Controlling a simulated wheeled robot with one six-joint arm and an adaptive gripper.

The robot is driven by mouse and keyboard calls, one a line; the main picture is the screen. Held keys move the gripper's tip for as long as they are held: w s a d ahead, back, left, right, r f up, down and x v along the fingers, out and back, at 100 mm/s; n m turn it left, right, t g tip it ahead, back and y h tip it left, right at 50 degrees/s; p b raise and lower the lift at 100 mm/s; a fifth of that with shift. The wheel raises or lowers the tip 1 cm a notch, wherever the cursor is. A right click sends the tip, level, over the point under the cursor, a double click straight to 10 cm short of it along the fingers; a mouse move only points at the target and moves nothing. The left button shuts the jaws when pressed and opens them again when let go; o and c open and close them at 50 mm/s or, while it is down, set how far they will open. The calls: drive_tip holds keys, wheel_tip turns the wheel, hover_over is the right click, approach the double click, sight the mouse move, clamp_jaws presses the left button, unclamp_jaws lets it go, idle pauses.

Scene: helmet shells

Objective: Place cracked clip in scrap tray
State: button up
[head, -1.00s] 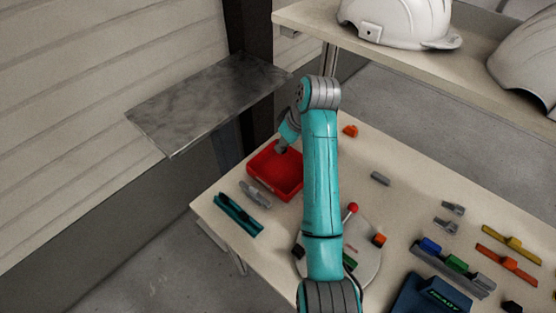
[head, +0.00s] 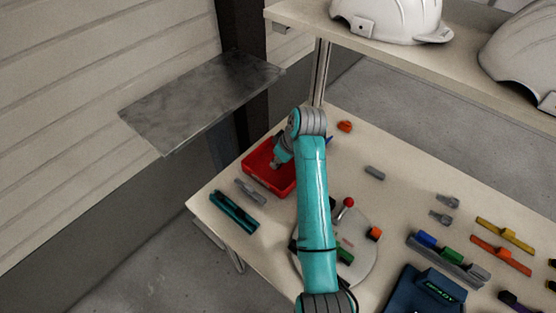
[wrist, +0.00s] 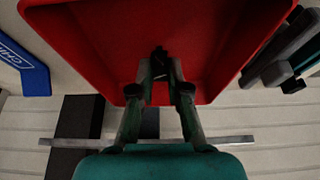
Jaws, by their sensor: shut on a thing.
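The red scrap tray (head: 258,178) stands at the left corner of the table and fills the upper middle of the wrist view (wrist: 95,35). My gripper (head: 276,165) reaches down at the tray in the head view. In the wrist view my gripper (wrist: 160,72) points into the tray, with its fingers shut on a small dark piece, the clip (wrist: 159,55). The clip lies over the tray floor in that view; I cannot tell whether it touches it. Its crack does not show. My arm and gripper hide the clip in the head view.
A grey clip part (head: 250,191) and a teal holder (head: 233,211) lie left of the tray. A round plate (head: 365,262) with a red-knobbed lever (head: 347,203) stands to the right. A shelf (head: 470,58) with white helmets (head: 395,20) overhangs behind. A grey metal sheet (head: 200,100) juts out at left.

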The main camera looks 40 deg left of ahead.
drive_tip(key=shift+f, duration=0.15)
drive_tip(key=o, duration=0.7)
drive_tip(key=shift+o, duration=0.2)
drive_tip(key=v, duration=1.2)
